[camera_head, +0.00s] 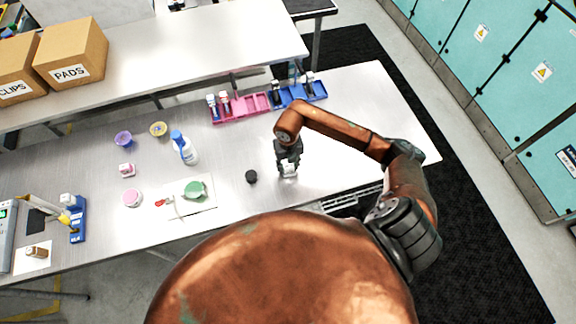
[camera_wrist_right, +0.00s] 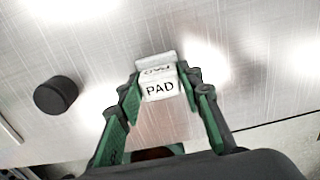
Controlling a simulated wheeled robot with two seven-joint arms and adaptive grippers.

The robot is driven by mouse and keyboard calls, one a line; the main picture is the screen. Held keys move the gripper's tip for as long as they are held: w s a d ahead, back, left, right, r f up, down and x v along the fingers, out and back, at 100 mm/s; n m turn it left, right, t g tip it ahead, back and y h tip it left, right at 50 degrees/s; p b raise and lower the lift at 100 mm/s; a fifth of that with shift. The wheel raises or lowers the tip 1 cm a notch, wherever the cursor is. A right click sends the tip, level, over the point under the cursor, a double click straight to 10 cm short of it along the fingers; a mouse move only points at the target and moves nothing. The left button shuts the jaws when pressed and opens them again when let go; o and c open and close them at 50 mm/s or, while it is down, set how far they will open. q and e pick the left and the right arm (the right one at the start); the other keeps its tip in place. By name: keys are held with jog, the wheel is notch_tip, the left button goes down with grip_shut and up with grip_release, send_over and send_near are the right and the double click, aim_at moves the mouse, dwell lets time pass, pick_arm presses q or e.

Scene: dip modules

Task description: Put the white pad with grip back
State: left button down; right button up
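The white pad with grip (camera_wrist_right: 160,90) is a small white block marked PAD in the right wrist view. It also shows as a pale block (camera_head: 289,173) under my right gripper in the head view. My right gripper (camera_head: 288,160) points down over the bench. In the wrist view its green-lined fingertips (camera_wrist_right: 161,82) meet the pad's two sides with no clear gap, so it looks shut on it. I cannot tell whether the pad touches the bench. My left gripper is not in view.
A pink holder (camera_head: 240,107) and a blue holder (camera_head: 297,95) with several modules stand behind. A black round piece (camera_head: 251,177) lies left of my right gripper and shows in the wrist view (camera_wrist_right: 56,95).

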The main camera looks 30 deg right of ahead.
aim_at(288, 166)
jog(key=o, duration=0.3)
jog(key=shift+o, duration=0.2)
jog(key=shift+r, duration=0.15)
notch_tip(288, 166, up, 12)
jog(key=b, duration=0.2)
dwell(0.5)
